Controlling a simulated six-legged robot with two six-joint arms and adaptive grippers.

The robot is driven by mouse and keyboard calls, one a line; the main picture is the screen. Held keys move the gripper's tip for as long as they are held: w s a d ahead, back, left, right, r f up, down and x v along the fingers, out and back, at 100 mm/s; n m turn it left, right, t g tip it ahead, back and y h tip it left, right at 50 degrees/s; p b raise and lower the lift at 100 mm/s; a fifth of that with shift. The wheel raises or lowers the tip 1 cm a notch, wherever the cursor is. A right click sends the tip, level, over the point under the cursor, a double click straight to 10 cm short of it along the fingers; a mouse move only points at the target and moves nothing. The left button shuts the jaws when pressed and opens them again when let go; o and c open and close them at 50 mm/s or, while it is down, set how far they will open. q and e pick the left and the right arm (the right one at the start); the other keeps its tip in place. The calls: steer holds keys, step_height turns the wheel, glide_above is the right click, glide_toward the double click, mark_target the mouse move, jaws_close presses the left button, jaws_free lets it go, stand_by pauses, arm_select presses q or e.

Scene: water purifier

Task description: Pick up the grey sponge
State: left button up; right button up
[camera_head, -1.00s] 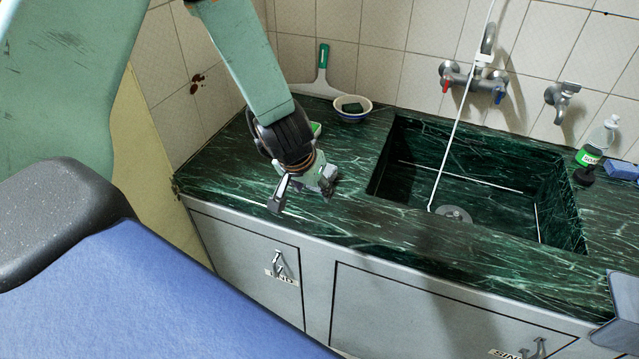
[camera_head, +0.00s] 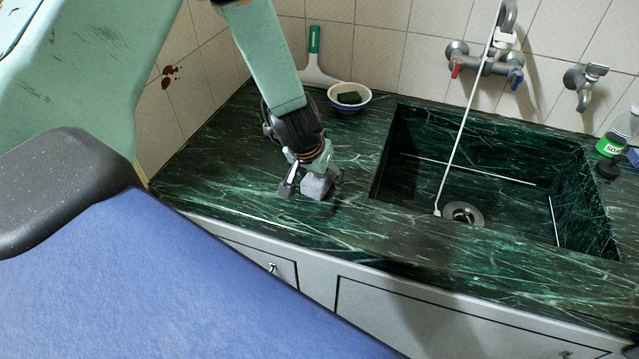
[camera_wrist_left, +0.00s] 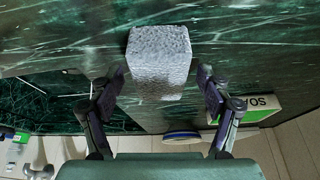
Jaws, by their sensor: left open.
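The grey sponge (camera_head: 316,187) is a small block on the dark green marble counter, left of the sink. My left gripper (camera_head: 312,182) is open and points down over it, with one finger on each side. In the left wrist view the sponge (camera_wrist_left: 160,58) lies between the two spread fingers of my left gripper (camera_wrist_left: 160,78). Gaps show there between the sponge and both fingertips. My right gripper is not in view.
A white bowl (camera_head: 362,102) holding a dark sponge (camera_head: 349,98) and a green-handled squeegee (camera_head: 315,58) are behind. The sink (camera_head: 430,150) opens to the right. A soap bottle (camera_head: 612,143) stands far right. A green soap box (camera_wrist_left: 250,110) shows near one finger.

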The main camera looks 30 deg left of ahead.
arm_select(q)
steer(key=shift+s, duration=0.3)
steer(key=shift+w+d+f, duration=0.1)
steer(key=shift+w+d, duration=0.05)
steer(key=shift+w, duration=0.1)
steer(key=c, duration=0.4)
steer(key=shift+s, duration=0.2)
steer(key=c, duration=0.4)
steer(key=shift+c, duration=1.1)
steer(key=shift+w, duration=0.15)
